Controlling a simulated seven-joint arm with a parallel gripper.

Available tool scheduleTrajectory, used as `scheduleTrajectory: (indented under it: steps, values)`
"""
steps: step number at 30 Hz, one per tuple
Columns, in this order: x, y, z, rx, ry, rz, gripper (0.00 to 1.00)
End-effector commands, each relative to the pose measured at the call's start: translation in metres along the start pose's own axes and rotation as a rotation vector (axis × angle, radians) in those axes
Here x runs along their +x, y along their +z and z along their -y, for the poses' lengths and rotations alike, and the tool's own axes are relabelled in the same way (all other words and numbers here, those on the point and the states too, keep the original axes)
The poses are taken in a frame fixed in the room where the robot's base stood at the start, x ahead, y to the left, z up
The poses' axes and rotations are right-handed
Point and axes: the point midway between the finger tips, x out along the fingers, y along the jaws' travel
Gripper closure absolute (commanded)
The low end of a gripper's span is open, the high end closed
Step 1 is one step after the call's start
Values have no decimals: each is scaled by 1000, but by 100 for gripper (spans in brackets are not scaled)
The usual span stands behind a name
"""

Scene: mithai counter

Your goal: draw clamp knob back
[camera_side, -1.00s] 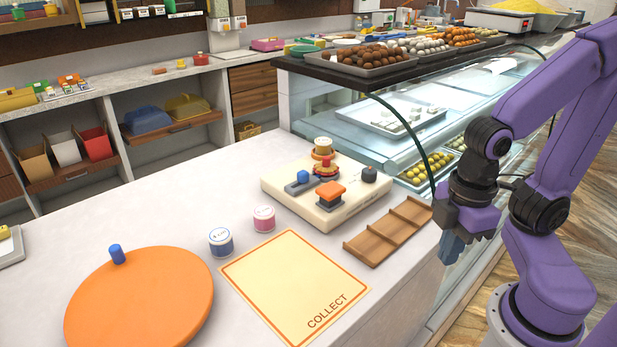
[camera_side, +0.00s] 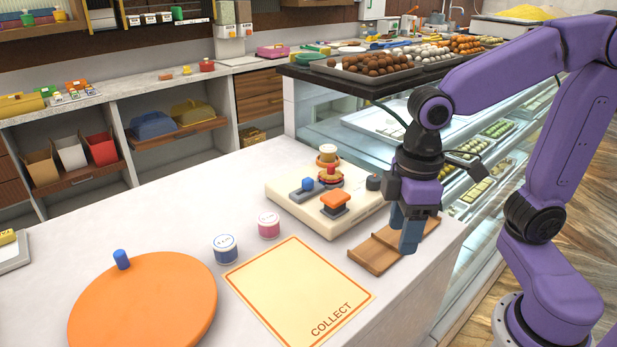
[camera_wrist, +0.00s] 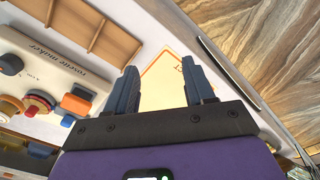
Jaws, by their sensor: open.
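The cream rosette maker (camera_side: 300,210) stands on the counter. On it are a blue knob (camera_side: 307,184) on a grey slide, an orange block-shaped handle (camera_side: 335,199), a dark round knob (camera_side: 373,182) and a red and orange round part with a cream-topped piece (camera_side: 328,153). I cannot tell which knob is the clamp knob. My gripper (camera_side: 408,246) points down over the wooden tray, right of the maker, touching none of its knobs. In the wrist view my gripper (camera_wrist: 160,84) is open and empty; the maker (camera_wrist: 50,72) is at left, partly cut off, with its orange handle (camera_wrist: 78,100) showing.
The compartmented wooden tray (camera_side: 372,256) lies under my gripper. The COLLECT sheet (camera_side: 290,285) is at the front. Blue-labelled (camera_side: 225,250) and pink-labelled (camera_side: 269,226) jars stand beside it. An orange disc (camera_side: 145,305) is at left. The glass display case (camera_side: 480,150) borders the right.

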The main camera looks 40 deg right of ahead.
Motion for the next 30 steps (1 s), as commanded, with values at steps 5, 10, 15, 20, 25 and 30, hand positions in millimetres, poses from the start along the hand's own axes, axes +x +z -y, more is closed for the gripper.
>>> scheduleTrajectory:
  steps: [5,10,15,20,25,30]
  values:
    - [-24,-54,-37,155,4,3,47]
    - [-45,-94,-78,298,6,7,47]
    - [-63,-125,-124,441,9,11,47]
    - [-79,-144,-170,577,10,15,47]
    - [-92,-153,-218,717,12,19,47]
    - [-102,-151,-253,824,12,22,47]
